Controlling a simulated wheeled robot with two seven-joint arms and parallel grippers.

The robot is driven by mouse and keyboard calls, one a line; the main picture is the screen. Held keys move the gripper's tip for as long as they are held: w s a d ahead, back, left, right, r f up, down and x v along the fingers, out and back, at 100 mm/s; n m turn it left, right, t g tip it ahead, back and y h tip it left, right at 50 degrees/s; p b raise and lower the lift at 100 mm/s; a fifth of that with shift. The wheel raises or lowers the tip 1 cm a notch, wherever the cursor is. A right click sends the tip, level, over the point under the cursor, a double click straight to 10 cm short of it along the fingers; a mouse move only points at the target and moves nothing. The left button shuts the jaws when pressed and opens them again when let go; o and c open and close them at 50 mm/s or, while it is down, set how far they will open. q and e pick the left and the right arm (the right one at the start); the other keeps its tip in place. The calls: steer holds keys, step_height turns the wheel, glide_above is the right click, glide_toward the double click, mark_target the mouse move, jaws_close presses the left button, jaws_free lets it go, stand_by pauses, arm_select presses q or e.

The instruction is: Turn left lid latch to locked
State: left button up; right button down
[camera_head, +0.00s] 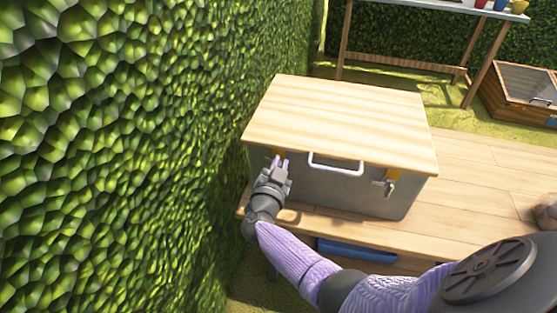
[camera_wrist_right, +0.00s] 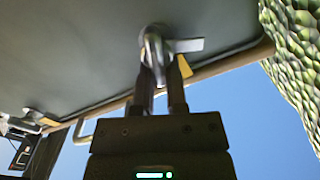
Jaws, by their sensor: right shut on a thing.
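A grey metal box (camera_head: 330,188) with a closed wooden lid (camera_head: 345,118) stands on a wooden bench. My right gripper (camera_head: 281,163) is at the left end of the box front, under the lid edge. It is shut on the left lid latch, which it mostly hides in the head view. In the right wrist view, the silver left lid latch (camera_wrist_right: 153,42) is at the tips of my right gripper (camera_wrist_right: 162,80), with a yellow plate (camera_wrist_right: 185,66) beside it. The right lid latch (camera_head: 387,186) has a similar yellow plate. My left gripper is not in view.
A pale handle (camera_head: 336,164) sticks out from the box front between the latches. A green hedge (camera_head: 130,150) rises close on the left. The wooden bench (camera_head: 480,185) has free room right of the box. A blue item (camera_head: 355,251) lies under the bench's front edge.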

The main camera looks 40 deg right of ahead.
steer(key=m, duration=0.2)
steer(key=shift+s+d+f+m, duration=0.1)
steer(key=shift+s+f+m, duration=0.15)
steer(key=shift+f+m, duration=0.15)
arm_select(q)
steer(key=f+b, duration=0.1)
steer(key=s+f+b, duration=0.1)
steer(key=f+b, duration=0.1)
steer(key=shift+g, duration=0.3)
arm_select(e)
steer(key=m, duration=0.3)
steer(key=f+m, duration=0.1)
steer(key=m, duration=0.6)
steer(key=shift+s+d+f, duration=0.2)
steer(key=shift+s, duration=0.05)
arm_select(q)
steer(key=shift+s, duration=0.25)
arm_select(e)
steer(key=shift+m, duration=0.3)
steer(key=c, duration=0.7)
jaws_free()
steer(key=shift+w, duration=0.1)
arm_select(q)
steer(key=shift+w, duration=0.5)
arm_select(e)
steer(key=shift+o, duration=0.2)
steer(key=shift+r, duration=0.1)
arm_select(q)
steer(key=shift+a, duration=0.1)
